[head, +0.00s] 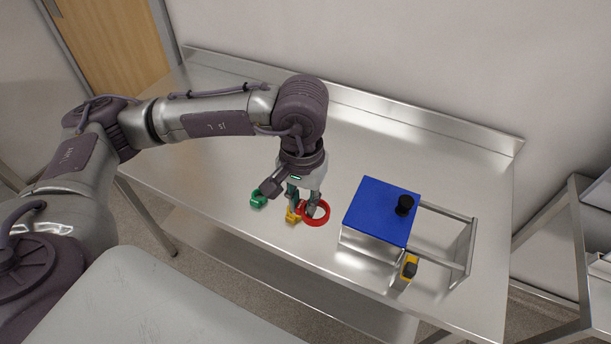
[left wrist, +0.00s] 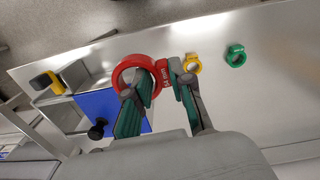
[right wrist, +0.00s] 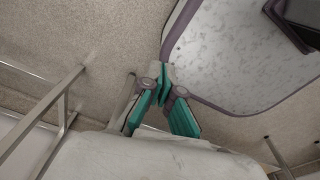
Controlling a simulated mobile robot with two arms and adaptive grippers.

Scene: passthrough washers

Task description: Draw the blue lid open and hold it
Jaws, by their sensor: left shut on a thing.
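The blue lid (head: 380,208) lies flat over the top of a metal box (head: 366,246), with a black knob (head: 404,204) near its right edge. In the left wrist view the lid (left wrist: 112,104) and knob (left wrist: 97,131) show beside the left finger. My left gripper (head: 304,205) is left of the box, apart from the lid. It is shut on the tab of a red ring (head: 327,215), which also shows in the left wrist view (left wrist: 122,73). My right gripper (right wrist: 162,86) shows only in its own wrist view, its fingertips together with nothing between them, above the floor.
A yellow ring (head: 292,217) and a green ring (head: 257,201) lie on the steel table (head: 420,160). A metal rail frame (head: 470,247) extends right from the box. A yellow-and-black part (head: 409,267) is at the box's front. The table behind the box is clear.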

